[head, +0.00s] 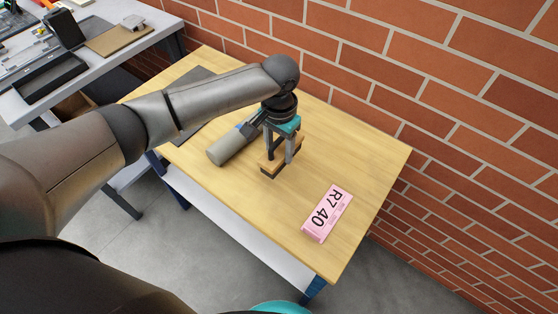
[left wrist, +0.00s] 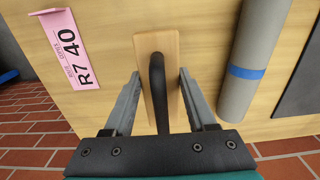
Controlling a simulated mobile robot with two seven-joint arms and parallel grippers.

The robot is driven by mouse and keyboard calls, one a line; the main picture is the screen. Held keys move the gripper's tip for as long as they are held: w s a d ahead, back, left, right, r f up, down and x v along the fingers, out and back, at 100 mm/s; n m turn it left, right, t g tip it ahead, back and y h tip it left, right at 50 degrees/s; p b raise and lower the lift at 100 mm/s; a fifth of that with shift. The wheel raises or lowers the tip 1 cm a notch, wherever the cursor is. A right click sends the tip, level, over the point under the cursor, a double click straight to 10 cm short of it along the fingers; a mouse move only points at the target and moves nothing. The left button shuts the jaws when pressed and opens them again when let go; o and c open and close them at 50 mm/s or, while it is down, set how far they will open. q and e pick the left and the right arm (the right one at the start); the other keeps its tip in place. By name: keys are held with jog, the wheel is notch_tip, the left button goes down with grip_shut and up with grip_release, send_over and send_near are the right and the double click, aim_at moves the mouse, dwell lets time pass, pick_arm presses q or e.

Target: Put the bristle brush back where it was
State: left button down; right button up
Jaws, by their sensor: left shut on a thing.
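The bristle brush (head: 268,167) is a light wooden block with dark bristles underneath and a black handle on top. It is at the middle of the wooden table (head: 372,160), bristles down, on or just above the top; I cannot tell which. My left gripper (head: 279,150) points down over it and is shut on it. In the left wrist view, the brush (left wrist: 171,48) shows with its black handle between the two fingers (left wrist: 159,76). The fingers and wrist cover part of the brush in the head view. My right gripper is not in view.
A grey roll with a blue band (head: 229,148) lies close left of the brush. A pink block marked "R7 40" (head: 327,213) lies to the right. A dark mat (head: 194,131) is behind my arm. A brick wall (head: 400,60) borders the table. A cluttered grey bench (head: 110,62) stands left.

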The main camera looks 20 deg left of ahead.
aim_at(279, 160)
pick_arm(q)
jog(key=shift+f+b, duration=0.5)
jog(key=shift+f, duration=1.75)
jog(key=shift+f, duration=0.1)
jog(key=shift+c, duration=1)
grip_release()
notch_tip(279, 160, up, 12)
jog(key=p, duration=0.2)
jog(key=shift+p, duration=0.4)
